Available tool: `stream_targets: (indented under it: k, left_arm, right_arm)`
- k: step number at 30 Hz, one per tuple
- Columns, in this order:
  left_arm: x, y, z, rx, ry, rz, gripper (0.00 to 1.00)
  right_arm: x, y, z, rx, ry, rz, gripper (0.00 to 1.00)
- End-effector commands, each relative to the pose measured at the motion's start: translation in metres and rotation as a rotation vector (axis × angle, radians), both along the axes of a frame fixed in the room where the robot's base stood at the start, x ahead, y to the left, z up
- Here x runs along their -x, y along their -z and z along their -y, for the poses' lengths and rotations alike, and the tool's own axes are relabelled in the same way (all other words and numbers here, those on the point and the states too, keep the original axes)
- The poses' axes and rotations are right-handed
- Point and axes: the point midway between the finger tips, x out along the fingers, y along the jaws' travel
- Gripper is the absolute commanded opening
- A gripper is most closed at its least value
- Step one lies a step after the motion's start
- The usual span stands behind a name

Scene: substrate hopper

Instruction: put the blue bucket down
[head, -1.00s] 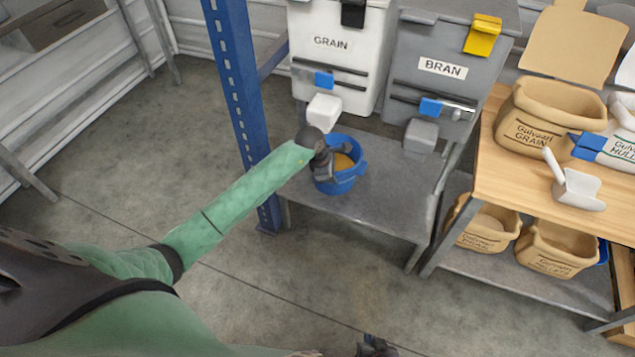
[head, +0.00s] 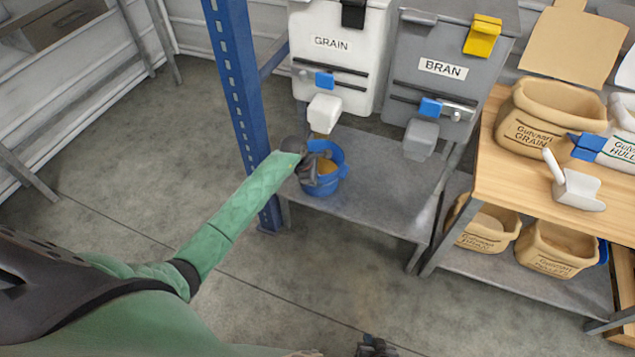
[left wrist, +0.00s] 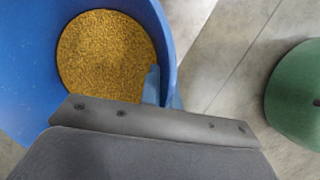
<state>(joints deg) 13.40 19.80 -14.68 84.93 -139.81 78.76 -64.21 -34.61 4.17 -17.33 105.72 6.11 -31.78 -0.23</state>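The blue bucket (head: 322,184) is at the left part of the grey metal shelf (head: 385,195), below the grain hopper's white spout. It looks upright and holds yellow-brown grain. I cannot tell whether its base touches the shelf. My left gripper (head: 312,168) is at the bucket's left rim and seems closed on it. In the left wrist view the bucket (left wrist: 25,70) with its grain fills the upper left, and the dark gripper body (left wrist: 150,140) covers its near rim. My right gripper (head: 376,347) shows only partly at the bottom edge, too small to read.
The white GRAIN hopper (head: 338,50) and grey BRAN hopper (head: 440,75) hang over the shelf. A blue post (head: 238,100) stands close left of the bucket. A wooden table (head: 500,180) with paper bags and a scoop (head: 577,190) is at the right. The shelf's right part is clear.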

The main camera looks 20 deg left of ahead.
Motion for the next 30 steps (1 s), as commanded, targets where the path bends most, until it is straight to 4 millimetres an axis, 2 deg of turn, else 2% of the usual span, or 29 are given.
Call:
stream_targets:
  k: [14, 18, 30]
  left_arm:
    - [-0.0013, 0.0083, -0.0007, -0.001, 0.0, 0.004, 0.0]
    - [0.0, 0.0093, -0.0005, -0.001, 0.0, 0.001, 0.25]
    - [0.0002, 0.0041, -0.0016, -0.002, 0.0, 0.002, 0.25]
  right_arm:
    - [-0.0001, 0.0026, 0.001, 0.001, 0.0, -0.001, 0.0]
    - [-0.0005, 0.0024, 0.0012, 0.002, 0.001, -0.001, 0.0]
    - [-0.0017, -0.0004, 0.0012, 0.002, 0.001, 0.001, 0.0]
